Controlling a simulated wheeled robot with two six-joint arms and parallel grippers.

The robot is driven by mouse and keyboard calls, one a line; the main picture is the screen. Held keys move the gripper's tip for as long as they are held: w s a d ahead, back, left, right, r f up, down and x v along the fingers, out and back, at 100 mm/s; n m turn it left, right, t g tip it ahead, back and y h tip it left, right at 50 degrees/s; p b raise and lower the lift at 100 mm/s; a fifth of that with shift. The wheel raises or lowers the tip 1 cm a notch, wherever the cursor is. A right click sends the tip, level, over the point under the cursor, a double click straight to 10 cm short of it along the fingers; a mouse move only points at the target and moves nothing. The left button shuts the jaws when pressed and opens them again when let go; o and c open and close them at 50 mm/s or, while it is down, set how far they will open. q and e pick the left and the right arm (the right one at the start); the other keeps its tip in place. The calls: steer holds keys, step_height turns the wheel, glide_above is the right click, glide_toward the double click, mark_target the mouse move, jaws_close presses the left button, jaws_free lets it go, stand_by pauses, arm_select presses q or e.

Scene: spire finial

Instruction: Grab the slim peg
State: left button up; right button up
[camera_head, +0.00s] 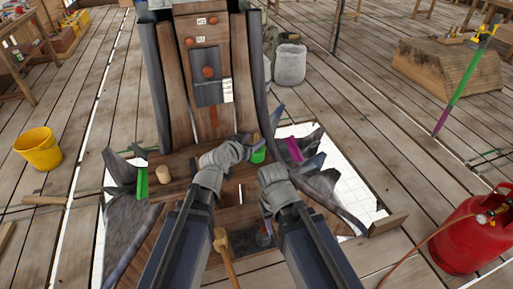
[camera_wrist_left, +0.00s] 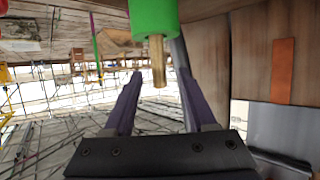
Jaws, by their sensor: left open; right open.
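A slim tan, brass-looking peg (camera_wrist_left: 157,60) sticks out of a green cylinder (camera_wrist_left: 153,18) in the left wrist view. In the head view the peg (camera_head: 255,138) stands upright from the green cylinder (camera_head: 258,155), partly hidden by my left wrist. My left gripper (camera_wrist_left: 160,74) is open, its two dark fingers pointing towards the peg, which shows between the fingertips. I cannot tell whether they touch it. In the head view the left gripper (camera_head: 250,143) is beside the peg. My right gripper (camera_head: 314,165) is lower and to the right, open and holding nothing that I see.
A thicker wooden peg (camera_head: 163,173), a green bar (camera_head: 142,183) and a magenta bar (camera_head: 293,149) are around the wooden structure (camera_head: 180,90). A mallet (camera_head: 222,245) lies in front. A yellow bucket (camera_head: 38,150) and a red gas cylinder (camera_head: 470,235) stand on the floor.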

arm_select(q)
steer(key=shift+w+d, duration=0.3)
steer(key=shift+w, duration=0.2)
steer(key=x, duration=0.2)
steer(key=b+x, duration=0.1)
steer(key=x, duration=0.1)
steer(key=shift+w+d+r, duration=0.15)
steer(key=shift+w, duration=0.15)
steer(key=shift+s+r, duration=0.1)
steer(key=shift+c, duration=0.2)
jaws_close()
